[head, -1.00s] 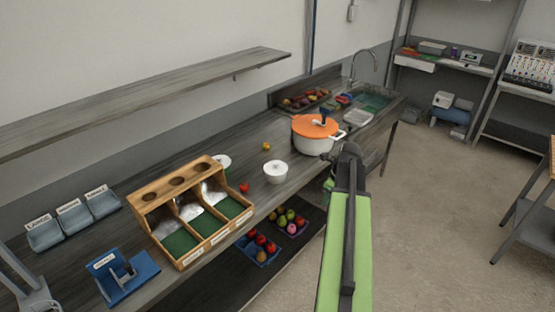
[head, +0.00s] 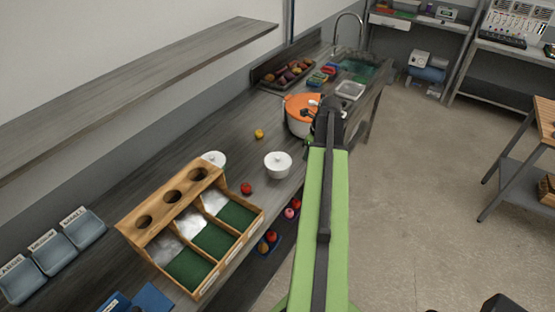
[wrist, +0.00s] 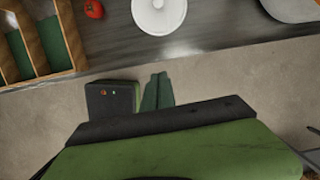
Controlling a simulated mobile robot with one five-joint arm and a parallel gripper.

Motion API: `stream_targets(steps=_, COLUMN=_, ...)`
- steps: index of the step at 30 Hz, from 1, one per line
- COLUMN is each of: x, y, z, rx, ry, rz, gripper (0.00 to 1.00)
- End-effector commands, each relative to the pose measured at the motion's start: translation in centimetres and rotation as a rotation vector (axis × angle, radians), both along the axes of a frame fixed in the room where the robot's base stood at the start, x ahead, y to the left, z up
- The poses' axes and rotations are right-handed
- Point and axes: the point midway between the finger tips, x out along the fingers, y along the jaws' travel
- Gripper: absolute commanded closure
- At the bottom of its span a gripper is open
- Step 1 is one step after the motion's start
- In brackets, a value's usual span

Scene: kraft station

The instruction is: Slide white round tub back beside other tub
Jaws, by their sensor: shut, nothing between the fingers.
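A white round tub (head: 278,165) with a lid and knob stands on the grey counter, near its front edge. It also shows at the top of the wrist view (wrist: 158,14). The other white tub (head: 213,157) stands farther back to the left, partly hidden behind the wooden organizer. My gripper (wrist: 157,92) is shut and empty. In the wrist view its green fingers are over the floor side of the counter edge, apart from the tub. In the head view my arm hides most of the gripper.
The wooden organizer (head: 190,258) with green compartments is left of the tub. A red tomato (head: 246,188) lies between them. A yellow fruit (head: 259,134) lies behind. A white pot with an orange lid (head: 299,108) stands to the right. Counter between the two tubs looks clear.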

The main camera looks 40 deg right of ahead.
Motion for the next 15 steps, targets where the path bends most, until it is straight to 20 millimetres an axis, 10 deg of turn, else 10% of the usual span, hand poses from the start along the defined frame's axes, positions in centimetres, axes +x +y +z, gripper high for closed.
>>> stream_targets(steps=15, x=1.7, y=1.0, z=-4.6, rx=0.0, ry=0.0, rz=0.017, gripper=1.0)
